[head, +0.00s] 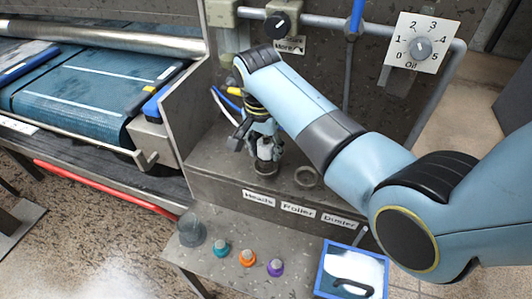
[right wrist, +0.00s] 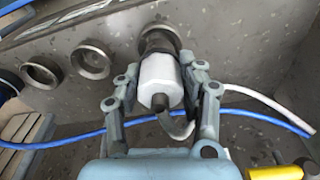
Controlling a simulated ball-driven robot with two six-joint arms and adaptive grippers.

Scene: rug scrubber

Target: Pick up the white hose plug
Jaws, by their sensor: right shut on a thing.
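The white hose plug (right wrist: 160,78) is between the fingers of my right gripper (right wrist: 163,92) in the right wrist view. A dark collar at the plug's far end meets a round socket in the grey panel; I cannot tell how deep it sits. A grey bent hose end leaves its near side. In the head view the plug (head: 265,150) is upright above the ledge behind the "Heads" label, with my right gripper (head: 262,132) shut on it from above. My left gripper is not in view.
An empty round socket (head: 307,176) is right of the plug. Blue (right wrist: 75,137) and white (right wrist: 262,101) hoses pass nearby. Teal, orange and purple knobs (head: 247,258) and a grey cup (head: 191,230) stand on the lower shelf. A blue-framed panel (head: 322,285) is at the lower right.

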